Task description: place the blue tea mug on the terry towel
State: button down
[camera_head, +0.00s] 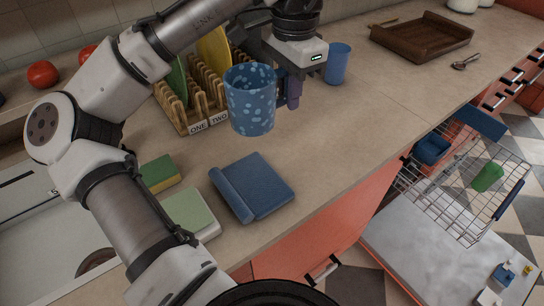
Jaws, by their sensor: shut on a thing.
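The blue speckled mug (250,100) is upright and appears raised above the counter, in front of the wooden rack. My gripper (284,90) is at its right side, with dark fingers at the mug's right edge, and is shut on it; the exact contact is partly hidden behind the mug. The blue terry towel (266,184) lies folded on the counter, with a rolled left edge, below the mug in the picture. Its top is bare.
A plain blue cup (338,64) stands right of my gripper. The wooden rack (196,122) with plates is behind the mug. Sponges (160,174) lie left of the towel by the sink. A brown tray (422,38) and spoon (466,62) are far right. Counter right of the towel is clear.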

notch_tip(320, 180, down, 16)
jog(key=shift+p, duration=0.65)
jog(key=shift+f, duration=0.15)
jog(key=c, duration=1.4)
grip_release()
notch_tip(320, 180, up, 12)
jog(key=b, duration=0.1)
jog(key=shift+r+b, duration=0.2)
jog(key=shift+b, duration=0.15)
jog(key=shift+w+d, duration=0.1)
